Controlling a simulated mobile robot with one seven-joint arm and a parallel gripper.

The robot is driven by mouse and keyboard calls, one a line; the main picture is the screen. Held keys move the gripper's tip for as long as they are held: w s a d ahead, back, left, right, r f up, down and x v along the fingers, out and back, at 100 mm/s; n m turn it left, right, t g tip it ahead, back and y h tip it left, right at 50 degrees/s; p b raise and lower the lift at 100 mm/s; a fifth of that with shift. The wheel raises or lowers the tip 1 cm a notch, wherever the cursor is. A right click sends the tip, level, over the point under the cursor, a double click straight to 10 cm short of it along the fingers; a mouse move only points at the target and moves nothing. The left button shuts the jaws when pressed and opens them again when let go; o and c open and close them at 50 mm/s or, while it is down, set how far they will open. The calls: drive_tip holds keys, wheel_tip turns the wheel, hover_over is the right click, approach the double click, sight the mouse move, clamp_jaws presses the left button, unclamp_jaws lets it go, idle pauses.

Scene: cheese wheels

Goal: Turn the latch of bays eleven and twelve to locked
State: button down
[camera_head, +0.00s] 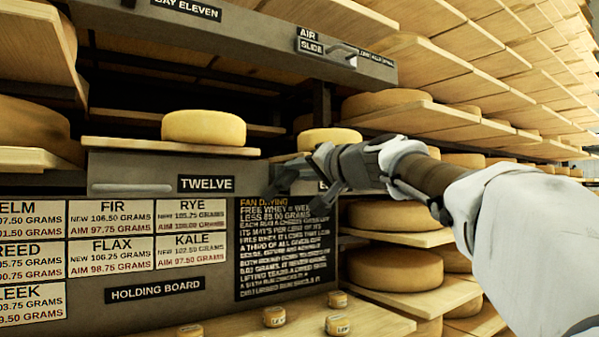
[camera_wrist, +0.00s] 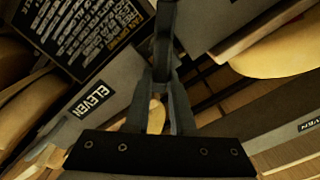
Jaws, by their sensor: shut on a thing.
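The grey front panel (camera_head: 130,168) carries a TWELVE label (camera_head: 206,184) and, to its right, a second label (camera_head: 323,185) mostly hidden by my gripper. The wrist view shows this second label as ELEVEN (camera_wrist: 88,100). My gripper (camera_head: 285,176) is at the panel between the two labels. In the wrist view my gripper (camera_wrist: 161,72) is shut on a dark bar, the latch (camera_wrist: 165,28), which runs up from the fingertips. Its pivot and any lock marking are hidden, so its exact angle cannot be told.
Cheese wheels (camera_head: 204,128) sit on boards above the panel. A dark text board (camera_head: 285,245) hangs just below my gripper. An AIR SLIDE handle (camera_head: 343,50) is above. Loaded shelves (camera_head: 395,268) stand close on the right. Small labelled pieces (camera_head: 274,317) lie on the lower board.

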drive_tip(key=m, duration=0.3)
drive_tip(key=f+m, duration=0.1)
drive_tip(key=shift+w+d+m, duration=0.15)
drive_tip(key=shift+d+m, duration=0.1)
drive_tip(key=shift+m, duration=0.05)
drive_tip(key=shift+f+m, duration=0.2)
drive_tip(key=shift+m, duration=0.9)
drive_tip(key=shift+f+m, duration=0.2)
drive_tip(key=shift+m, duration=0.9)
drive_tip(key=c, duration=0.8)
unclamp_jaws()
drive_tip(key=shift+o, duration=0.2)
drive_tip(key=shift+d, duration=0.15)
drive_tip(key=b+v, duration=0.3)
drive_tip(key=v, duration=1.4)
